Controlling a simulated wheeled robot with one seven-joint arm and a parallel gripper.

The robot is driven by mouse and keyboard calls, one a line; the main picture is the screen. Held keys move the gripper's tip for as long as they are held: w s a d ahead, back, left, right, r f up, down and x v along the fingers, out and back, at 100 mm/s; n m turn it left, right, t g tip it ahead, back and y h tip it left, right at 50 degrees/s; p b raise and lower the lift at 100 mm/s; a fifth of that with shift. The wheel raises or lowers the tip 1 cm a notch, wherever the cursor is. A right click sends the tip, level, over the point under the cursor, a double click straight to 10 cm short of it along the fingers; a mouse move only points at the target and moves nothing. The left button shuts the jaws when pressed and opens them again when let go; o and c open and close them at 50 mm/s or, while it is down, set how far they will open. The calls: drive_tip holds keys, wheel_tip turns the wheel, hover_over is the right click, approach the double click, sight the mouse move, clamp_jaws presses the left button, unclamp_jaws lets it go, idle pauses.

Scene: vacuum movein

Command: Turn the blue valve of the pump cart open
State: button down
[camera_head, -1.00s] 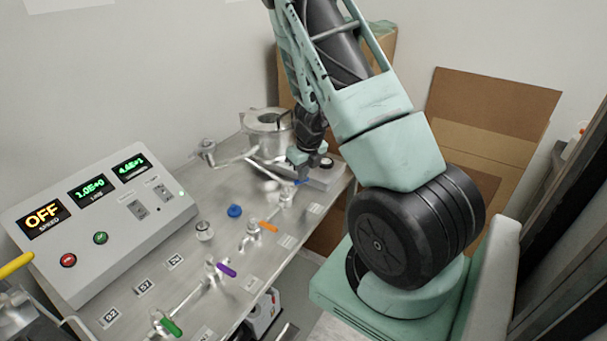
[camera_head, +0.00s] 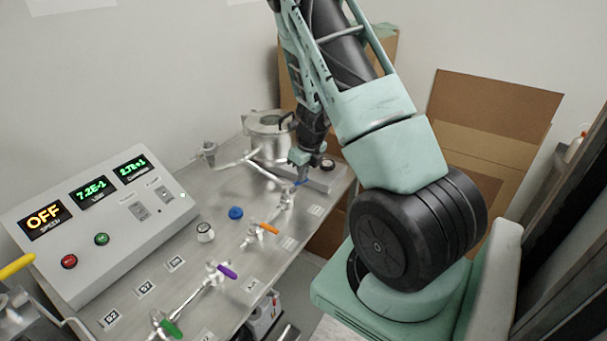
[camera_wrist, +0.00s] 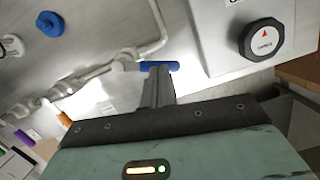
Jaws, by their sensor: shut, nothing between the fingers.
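The blue valve handle (camera_wrist: 172,66) lies crosswise just beyond my fingertips in the wrist view. In the head view only a small part of the blue handle (camera_head: 299,183) shows beneath my gripper. My gripper (camera_head: 302,178) points down at the pump cart's metal top (camera_head: 222,185). Its fingers (camera_wrist: 158,72) are shut with nothing between them. The fingertips overlap the handle in the wrist view; I cannot tell whether they touch it.
Orange (camera_head: 268,229), purple (camera_head: 227,271) and green (camera_head: 172,329) valve handles sit nearer on the cart. A blue knob (camera_head: 236,213) stands behind them. A control box (camera_head: 100,225) reads OFF. A black round knob (camera_wrist: 262,39) sits on a block right of the blue handle. Cardboard (camera_head: 490,130) leans behind.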

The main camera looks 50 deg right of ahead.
drive_tip(key=shift+w+d+n, duration=0.2)
drive_tip(key=shift+w+n, duration=0.35)
drive_tip(key=shift+n, duration=0.55)
idle(3.7)
drive_tip(key=shift+a, duration=0.1)
idle(0.6)
